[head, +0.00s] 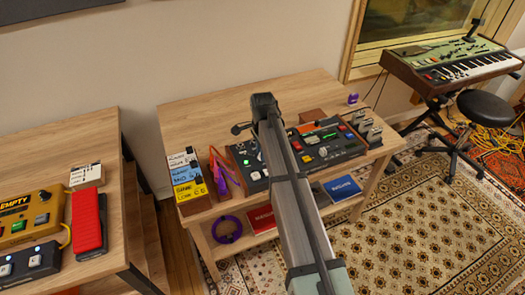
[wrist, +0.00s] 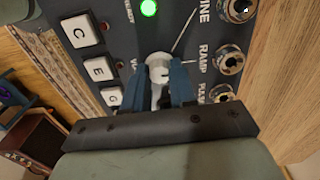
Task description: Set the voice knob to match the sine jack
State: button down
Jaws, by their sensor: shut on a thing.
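In the wrist view, my gripper (wrist: 160,88) has its two blue fingers shut on the white voice knob (wrist: 157,68), one on each side. The knob's pointing direction is partly hidden by the fingers, so I cannot tell its exact setting. Thin printed lines fan out from the knob toward the right-hand labels. The sine jack (wrist: 238,9) is at the top right, its label cut off to "INE". Below it are the ramp jack (wrist: 229,60) and the pulse jack (wrist: 221,93). In the head view, my arm hides the gripper and knob.
A lit green lamp (wrist: 148,7) sits above the knob, and white keys C (wrist: 81,32), E (wrist: 98,69) and G lie left.

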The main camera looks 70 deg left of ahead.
jog(key=n, duration=0.4)
jog(key=shift+n, duration=2.2)
jog(key=c, duration=0.9)
grip_release()
jog(key=shift+r, duration=0.1)
notch_tip(320, 180, up, 14)
jog(key=shift+f, duration=0.2)
